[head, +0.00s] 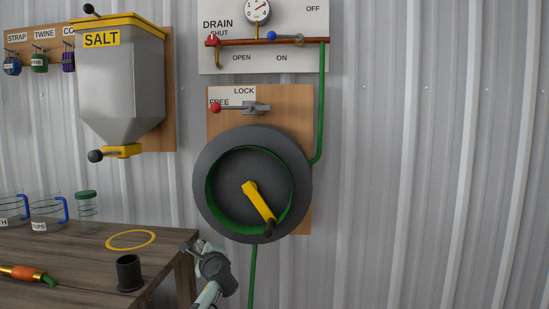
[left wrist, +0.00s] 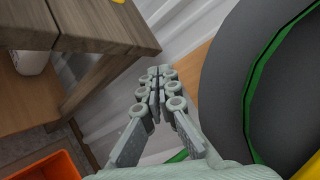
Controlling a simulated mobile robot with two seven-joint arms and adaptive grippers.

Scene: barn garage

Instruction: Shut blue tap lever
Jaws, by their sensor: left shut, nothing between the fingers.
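The blue tap lever (head: 272,36) is on the white board (head: 225,62) at the top of the head view. Its blue knob sits at the left end, and the lever lies roughly level along the copper pipe (head: 245,41), above the ON label and below OFF. My left gripper (head: 188,247) is low in the head view, beside the table corner, well below and left of the lever. In the left wrist view its fingers (left wrist: 160,76) are shut with nothing between them. My right gripper is in neither view.
A hose reel (head: 210,205) with a yellow crank is right of my gripper. A red-knobbed lock lever (head: 216,107) and a red drain lever (head: 212,41) are nearby. The wooden table (head: 172,247) stands left; a salt hopper (head: 120,85) hangs above it. The wall at right is clear.

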